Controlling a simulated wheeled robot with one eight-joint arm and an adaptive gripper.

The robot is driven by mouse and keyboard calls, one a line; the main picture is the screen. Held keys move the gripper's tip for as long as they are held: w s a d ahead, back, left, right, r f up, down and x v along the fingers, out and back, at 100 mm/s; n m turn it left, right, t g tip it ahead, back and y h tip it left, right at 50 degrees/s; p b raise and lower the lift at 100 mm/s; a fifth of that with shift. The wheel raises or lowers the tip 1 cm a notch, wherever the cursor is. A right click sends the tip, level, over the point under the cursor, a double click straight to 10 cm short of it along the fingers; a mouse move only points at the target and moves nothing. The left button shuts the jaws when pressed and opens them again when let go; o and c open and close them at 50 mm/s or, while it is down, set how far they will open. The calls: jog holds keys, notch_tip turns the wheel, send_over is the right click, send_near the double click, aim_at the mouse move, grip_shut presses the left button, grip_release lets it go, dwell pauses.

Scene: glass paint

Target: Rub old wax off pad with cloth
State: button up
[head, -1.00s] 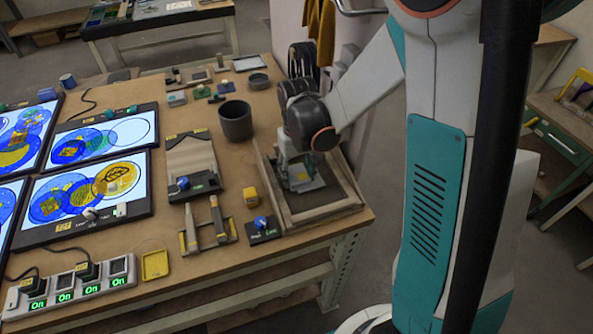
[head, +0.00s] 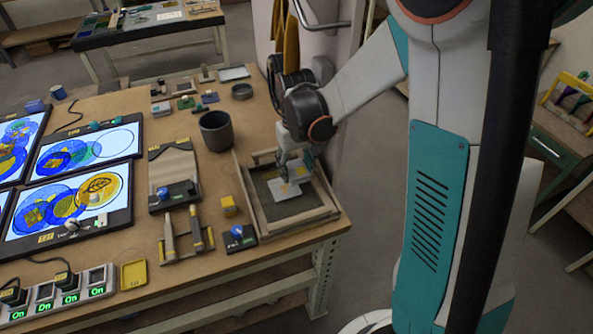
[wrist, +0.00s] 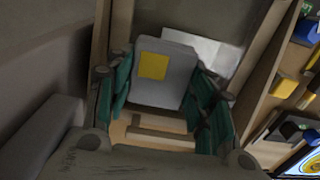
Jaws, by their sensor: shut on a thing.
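My gripper (head: 291,166) is over the shallow wooden tray (head: 300,223) at the table's right edge. In the wrist view, its teal-padded fingers (wrist: 160,95) stand on both sides of a grey block (wrist: 172,92) with a yellow square on it, and the gripper is shut on it. A flat pale piece (head: 284,190) lies in the tray below the gripper and also shows in the wrist view (wrist: 212,52). I cannot tell for sure which of these is the pad or the cloth. Any wax is too small to make out.
A dark cup (head: 216,131) stands left of the tray. A blue-knobbed box (head: 240,238), a small yellow block (head: 229,206) and a tool rack (head: 186,240) are close by. Lit screens (head: 78,200) fill the left side. A yellow dish (head: 133,274) lies in front.

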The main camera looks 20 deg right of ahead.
aim_at(295, 168)
jog(key=shift+r+p, duration=1.3)
jog(key=shift+r, duration=0.95)
